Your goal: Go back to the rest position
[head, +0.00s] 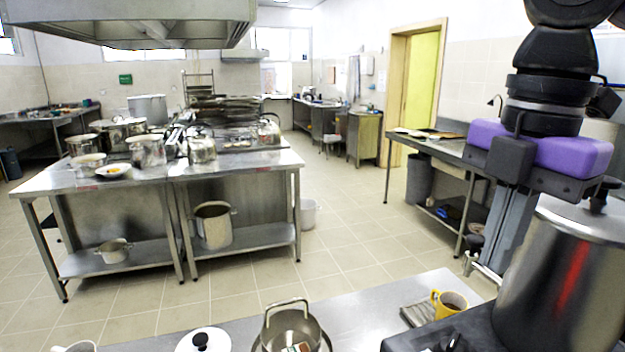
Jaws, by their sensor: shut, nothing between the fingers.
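My gripper (540,160) hangs at the right of the head view below black arm links, with a purple body and a dark lower part. It is shut and no object shows in it. Its fingertips are hard to make out. A large steel stockpot (550,285) with a lid and dark knob stands just below and right of it, in the near right corner. I cannot tell whether the gripper is clear of the lid.
A steel table (240,167) with several pots stands at left. A side counter (430,148) is at right. Tiled floor between is clear.

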